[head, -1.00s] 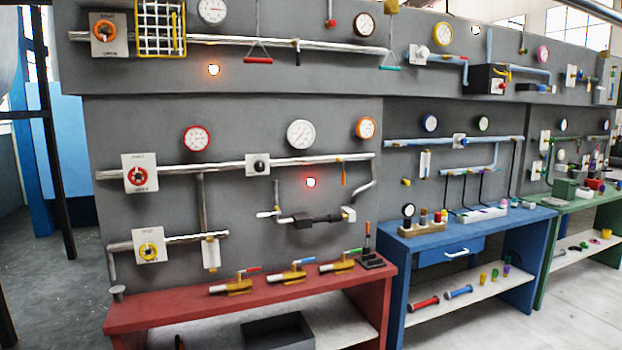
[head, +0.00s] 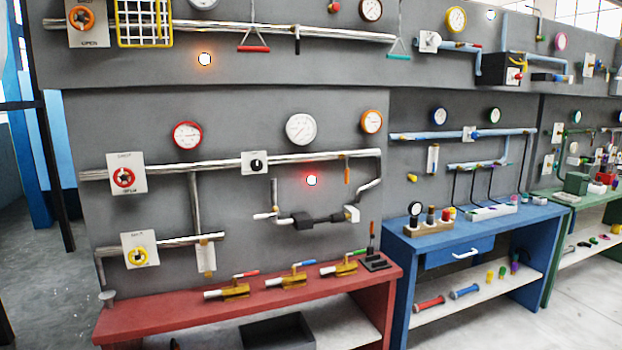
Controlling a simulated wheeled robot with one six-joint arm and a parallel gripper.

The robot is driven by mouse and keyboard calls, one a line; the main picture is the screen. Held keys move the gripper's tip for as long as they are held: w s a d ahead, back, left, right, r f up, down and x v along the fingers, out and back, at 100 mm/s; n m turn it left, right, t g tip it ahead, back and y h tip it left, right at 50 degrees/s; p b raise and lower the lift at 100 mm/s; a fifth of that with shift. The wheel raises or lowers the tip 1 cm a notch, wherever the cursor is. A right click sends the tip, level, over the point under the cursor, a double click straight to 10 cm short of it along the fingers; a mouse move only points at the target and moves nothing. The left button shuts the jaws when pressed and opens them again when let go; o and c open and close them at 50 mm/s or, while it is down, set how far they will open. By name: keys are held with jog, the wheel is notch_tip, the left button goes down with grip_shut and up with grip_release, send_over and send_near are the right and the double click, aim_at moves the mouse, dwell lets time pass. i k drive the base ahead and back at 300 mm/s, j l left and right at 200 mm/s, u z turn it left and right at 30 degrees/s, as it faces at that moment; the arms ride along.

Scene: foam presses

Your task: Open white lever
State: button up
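A small white handle-like piece (head: 263,216) sits at the left end of a dark valve body (head: 303,221) on the lower pipe of the grey wall. It is too small to tell for certain that it is the white lever. Another white piece (head: 352,213) is at the right end of the same assembly. On the red bench, three brass valves carry a red lever (head: 246,273), a blue lever (head: 304,264) and a green lever (head: 355,252). My gripper is not in view.
The red bench (head: 180,315) stands in front of the wall, with a dark tray (head: 275,331) beneath. A blue bench (head: 400,245) stands to its right. Round gauges, such as a white one (head: 300,129), and pipes line the wall. Floor is bare at left.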

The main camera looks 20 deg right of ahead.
aim_at(262, 216)
jog(key=i+l, duration=0.35)
jog(key=i, duration=0.3)
jog(key=i+l+u, duration=0.1)
jog(key=i+l, duration=0.3)
jog(key=i, duration=0.25)
jog(key=i+l, duration=0.4)
jog(key=i, duration=0.2)
jog(key=i+l, duration=0.45)
jog(key=i, duration=0.2)
jog(key=j+u, duration=0.05)
